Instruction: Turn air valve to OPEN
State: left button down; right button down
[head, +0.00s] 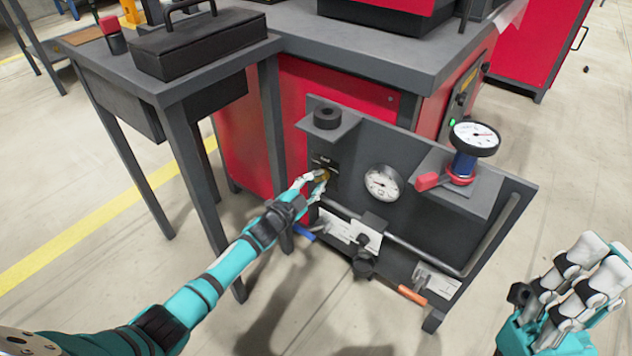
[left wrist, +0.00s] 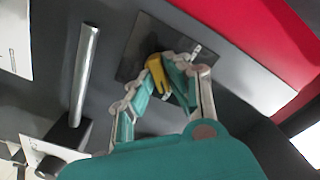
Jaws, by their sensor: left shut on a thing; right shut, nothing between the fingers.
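A yellow handle (head: 323,175) sits on a dark plate (head: 325,160) on the left part of the grey panel; I take it to be the air valve. My left gripper (head: 316,180) reaches it from the left and is shut on it. In the left wrist view the yellow handle (left wrist: 158,76) lies between the fingers of my left gripper (left wrist: 172,72), against the dark plate (left wrist: 140,50). The fingers hide part of the handle, and the plate's lettering is too small to read. My right gripper (head: 590,262) is shut and empty at the lower right, apart from the panel.
The panel (head: 420,210) also carries a white gauge (head: 382,182), a second gauge (head: 474,138) on a blue body with a red lever, a pipe, a blue handle (head: 304,232) and an orange handle (head: 412,295). A grey table (head: 180,95) stands left. Floor in front is clear.

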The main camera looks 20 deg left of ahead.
pick_arm(q)
jog(key=shift+f, duration=0.1)
jog(key=c, duration=1.3)
grip_release()
jog(key=v, duration=1.2)
